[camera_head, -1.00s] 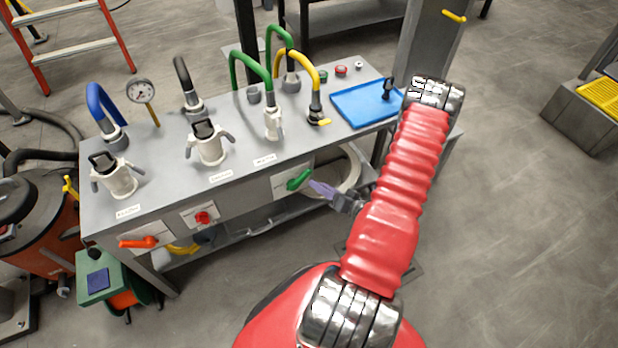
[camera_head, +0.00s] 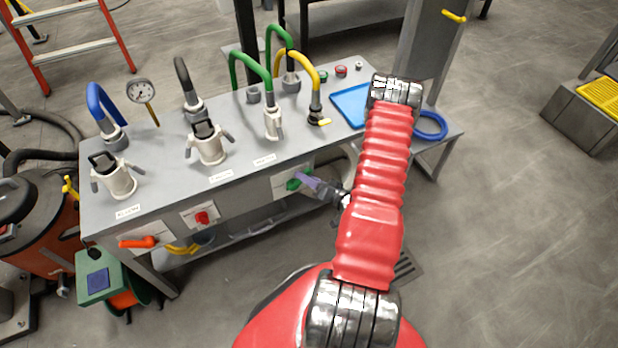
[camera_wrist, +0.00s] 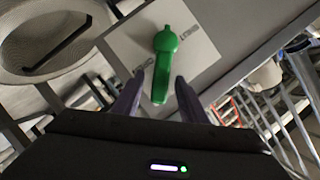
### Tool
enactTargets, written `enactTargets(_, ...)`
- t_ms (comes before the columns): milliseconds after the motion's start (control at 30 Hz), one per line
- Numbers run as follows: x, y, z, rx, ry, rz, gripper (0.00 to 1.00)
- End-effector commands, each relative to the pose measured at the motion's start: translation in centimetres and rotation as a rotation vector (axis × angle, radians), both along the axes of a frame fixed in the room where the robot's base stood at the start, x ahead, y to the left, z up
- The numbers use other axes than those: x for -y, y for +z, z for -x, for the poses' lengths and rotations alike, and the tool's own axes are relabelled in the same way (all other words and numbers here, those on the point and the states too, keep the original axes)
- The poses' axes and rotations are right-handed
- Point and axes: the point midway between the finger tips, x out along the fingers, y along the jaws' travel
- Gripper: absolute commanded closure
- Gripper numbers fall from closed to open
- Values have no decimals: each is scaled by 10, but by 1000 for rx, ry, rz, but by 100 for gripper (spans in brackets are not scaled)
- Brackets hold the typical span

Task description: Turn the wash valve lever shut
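The green lever (camera_head: 294,184) sits on a white plate on the front face of the grey bench, taken as the wash valve lever; the small label text is hard to read. In the wrist view the green lever (camera_wrist: 164,62) points down the picture toward my gripper. My gripper (camera_wrist: 159,86) is open, with one purple finger on each side of the lever's free end. I cannot tell whether either finger touches it. In the head view my gripper (camera_head: 305,181) covers part of the lever from the right.
A red knob (camera_head: 203,217) and an orange lever (camera_head: 138,242) are on the same front face, to the left. Hoses and white fittings (camera_head: 210,145) stand on the bench top. A blue tray (camera_head: 350,103) lies behind my arm.

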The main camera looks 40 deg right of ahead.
Motion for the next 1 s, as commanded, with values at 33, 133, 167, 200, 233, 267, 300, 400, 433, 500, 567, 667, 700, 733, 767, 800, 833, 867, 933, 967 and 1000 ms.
enactTargets(33,0,0,0,0,0,0,64)
enactTargets(133,0,0,0,0,0,0,72)
enactTargets(167,0,0,0,0,0,0,74)
enactTargets(200,0,0,0,0,0,0,76)
enactTargets(233,0,0,0,0,0,0,78)
enactTargets(267,0,0,0,0,0,0,81)
enactTargets(300,0,0,0,0,0,0,83)
enactTargets(400,0,0,0,0,0,0,90)
enactTargets(433,0,0,0,0,0,0,93)
enactTargets(500,0,0,0,-1,-1,0,98)
enactTargets(567,0,0,0,-1,-1,0,100)
enactTargets(667,1,0,0,-1,-1,0,100)
enactTargets(700,1,0,0,0,-1,0,100)
enactTargets(733,1,0,0,-1,-2,1,100)
enactTargets(767,1,0,0,-1,-2,1,100)
enactTargets(800,1,0,0,-1,-2,1,100)
enactTargets(833,8,0,1,1,-4,3,100)
enactTargets(867,5,0,1,-1,-3,1,100)
enactTargets(933,3,0,0,-2,-4,2,100)
enactTargets(967,3,0,0,-2,-4,3,100)
enactTargets(1000,3,0,0,-3,-4,6,100)
